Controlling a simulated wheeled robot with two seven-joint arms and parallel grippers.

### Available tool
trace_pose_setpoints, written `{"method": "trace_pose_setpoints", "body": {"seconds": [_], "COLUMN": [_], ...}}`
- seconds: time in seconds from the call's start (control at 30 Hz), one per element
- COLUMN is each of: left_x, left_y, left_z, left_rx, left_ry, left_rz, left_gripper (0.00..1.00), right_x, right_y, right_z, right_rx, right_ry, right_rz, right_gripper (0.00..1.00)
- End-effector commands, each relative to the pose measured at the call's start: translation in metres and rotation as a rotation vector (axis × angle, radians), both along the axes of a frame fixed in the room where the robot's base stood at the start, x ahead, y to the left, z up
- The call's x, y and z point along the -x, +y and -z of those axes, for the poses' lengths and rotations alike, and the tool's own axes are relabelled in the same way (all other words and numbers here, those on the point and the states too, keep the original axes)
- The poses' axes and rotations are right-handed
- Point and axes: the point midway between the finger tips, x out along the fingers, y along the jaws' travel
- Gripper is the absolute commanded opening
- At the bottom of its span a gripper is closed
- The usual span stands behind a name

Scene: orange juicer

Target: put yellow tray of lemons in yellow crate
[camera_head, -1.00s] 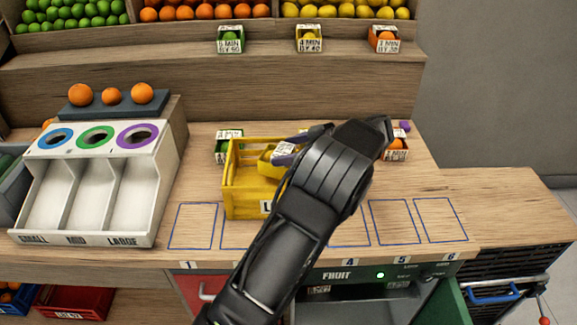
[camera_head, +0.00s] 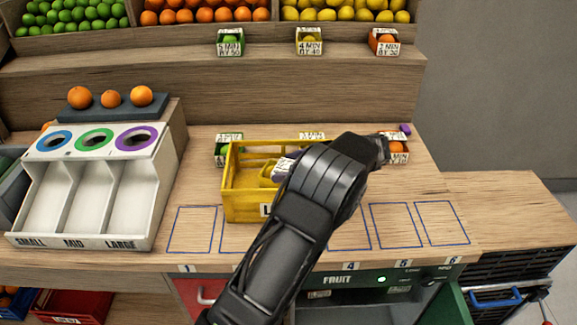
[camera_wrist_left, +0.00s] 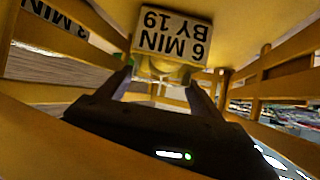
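My left forearm and wrist hide the crate's right part. My right gripper is not in view.
A green tray (camera_head: 222,154) stands close behind the crate's left end, an orange tray (camera_head: 397,152) at the right. A white size sorter (camera_head: 85,195) is on the left. Small trays (camera_head: 309,42) line the upper shelf.

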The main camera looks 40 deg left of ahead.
Motion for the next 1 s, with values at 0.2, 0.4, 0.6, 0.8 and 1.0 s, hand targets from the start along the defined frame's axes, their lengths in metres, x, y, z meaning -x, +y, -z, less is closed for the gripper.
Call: {"method": "trace_pose_setpoints", "body": {"seconds": [0.2,0.4,0.6,0.8,1.0], "left_x": [0.0,-0.001,-0.006,-0.016,-0.022], "left_y": [0.0,-0.002,-0.021,-0.057,-0.084], "left_z": [0.0,-0.004,-0.017,-0.041,-0.059], "left_rx": [0.0,0.0,-0.004,-0.008,-0.006], "left_ry": [0.0,-0.001,0.0,0.0,0.003], "left_rz": [0.0,0.002,0.003,0.007,0.0], "left_gripper": [0.82,0.82,0.82,0.82,0.82], "right_x": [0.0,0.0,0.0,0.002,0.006], "right_y": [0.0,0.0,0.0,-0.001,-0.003], "right_z": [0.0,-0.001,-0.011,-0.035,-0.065], "right_rx": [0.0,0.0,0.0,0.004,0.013], "right_ry": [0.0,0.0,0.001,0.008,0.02], "right_rz": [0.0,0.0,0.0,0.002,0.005], "right_gripper": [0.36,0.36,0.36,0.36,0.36]}}
